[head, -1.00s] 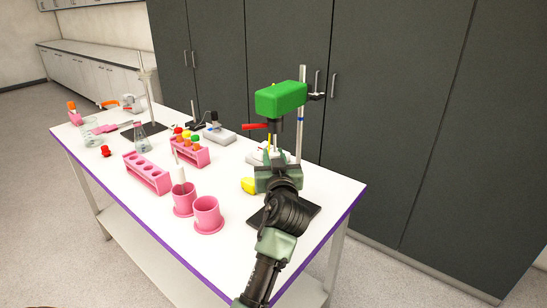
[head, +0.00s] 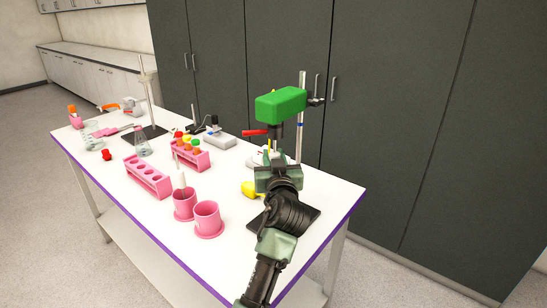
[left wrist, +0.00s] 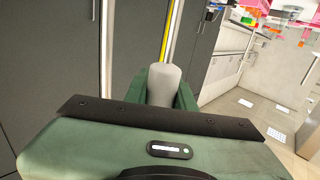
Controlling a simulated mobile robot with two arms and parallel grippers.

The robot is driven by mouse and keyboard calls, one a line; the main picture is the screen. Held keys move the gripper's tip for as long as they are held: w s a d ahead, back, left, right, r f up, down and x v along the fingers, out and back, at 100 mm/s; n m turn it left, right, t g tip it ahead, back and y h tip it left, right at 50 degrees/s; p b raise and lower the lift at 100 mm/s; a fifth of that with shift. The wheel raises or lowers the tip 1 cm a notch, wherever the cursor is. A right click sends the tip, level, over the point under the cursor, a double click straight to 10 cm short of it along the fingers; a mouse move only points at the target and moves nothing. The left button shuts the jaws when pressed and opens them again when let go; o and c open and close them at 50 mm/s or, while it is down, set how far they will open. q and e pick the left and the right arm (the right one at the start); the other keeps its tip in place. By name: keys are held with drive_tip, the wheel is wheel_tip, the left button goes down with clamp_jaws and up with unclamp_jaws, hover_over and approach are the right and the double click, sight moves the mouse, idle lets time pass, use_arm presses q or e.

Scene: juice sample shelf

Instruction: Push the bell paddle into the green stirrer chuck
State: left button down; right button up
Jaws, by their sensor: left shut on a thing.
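The green stirrer (head: 281,104) is clamped to a metal stand rod (head: 301,140). Its dark chuck (head: 276,128) points down, with a red lever (head: 254,133) beside it. My left gripper (head: 277,170) is just below the chuck, fingers upward. It is shut on a pale grey cylindrical piece (left wrist: 162,84), which appears to be part of the bell paddle. A thin pale shaft (head: 275,146) shows between gripper and chuck. I cannot tell whether its top touches or enters the chuck. My right gripper is not in view.
Two pink cups (head: 207,219), pink racks (head: 148,178) and a flask (head: 142,148) stand left on the white table (head: 240,240). A yellow object (head: 248,189) lies beside my left gripper. Dark cabinets (head: 400,110) stand behind.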

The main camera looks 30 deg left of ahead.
use_arm(q)
drive_tip(key=shift+r+p, duration=0.65)
drive_tip(key=shift+r, duration=0.7)
idle(0.3)
drive_tip(key=c, duration=1.1)
unclamp_jaws()
drive_tip(key=shift+f, duration=0.25)
